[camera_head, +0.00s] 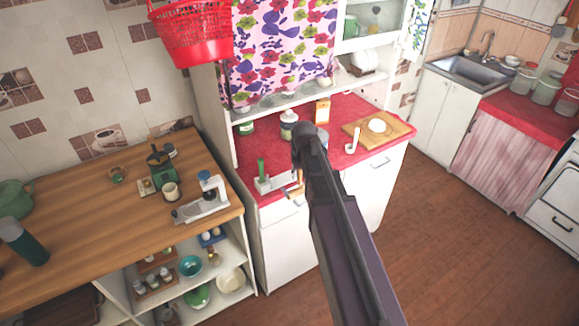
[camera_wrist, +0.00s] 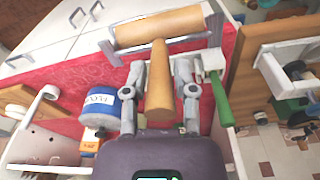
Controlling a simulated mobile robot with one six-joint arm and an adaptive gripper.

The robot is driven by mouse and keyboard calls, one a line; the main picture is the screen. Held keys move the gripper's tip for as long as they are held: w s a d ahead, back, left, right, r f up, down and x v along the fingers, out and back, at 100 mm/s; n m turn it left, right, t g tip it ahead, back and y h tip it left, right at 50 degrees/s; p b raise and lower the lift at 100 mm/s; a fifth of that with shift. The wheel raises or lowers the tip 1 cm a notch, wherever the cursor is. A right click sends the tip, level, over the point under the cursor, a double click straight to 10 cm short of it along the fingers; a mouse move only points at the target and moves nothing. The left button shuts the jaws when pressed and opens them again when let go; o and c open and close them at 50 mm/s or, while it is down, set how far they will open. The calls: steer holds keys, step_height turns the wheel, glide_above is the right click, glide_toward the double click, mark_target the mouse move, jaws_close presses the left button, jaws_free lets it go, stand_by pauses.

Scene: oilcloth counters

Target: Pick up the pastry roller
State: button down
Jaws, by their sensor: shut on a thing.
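The pastry roller (camera_wrist: 158,30) is wooden and T-shaped, with a cylinder across the end of a thick handle. In the wrist view its handle lies between the two fingers of my gripper (camera_wrist: 158,82), which is shut on it. The cylinder is beyond the fingertips, over the edge of the red counter top. In the head view only a small tan part of the roller (camera_head: 293,191) shows beside my arm. My arm hides most of the gripper there. Whether the roller touches the counter is not clear.
A green-handled tool (camera_wrist: 219,95) lies close beside the right finger. A blue-labelled jar (camera_wrist: 99,108) and an orange box (camera_wrist: 88,144) stand left of the gripper. A cutting board (camera_head: 398,128) and white ladle (camera_head: 352,142) are further right on the red counter (camera_head: 345,108).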

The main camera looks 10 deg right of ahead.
mark_target(302, 190)
steer(key=shift+s+d+r, duration=0.1)
steer(key=shift+s+d, duration=0.05)
steer(key=shift+s, duration=0.4)
steer(key=shift+s+d, duration=0.15)
steer(key=shift+s, duration=0.4)
steer(key=f+b, duration=0.6)
steer(key=shift+w+f, duration=0.15)
steer(key=shift+w, duration=0.05)
steer(key=shift+s, duration=0.15)
stand_by(0.6)
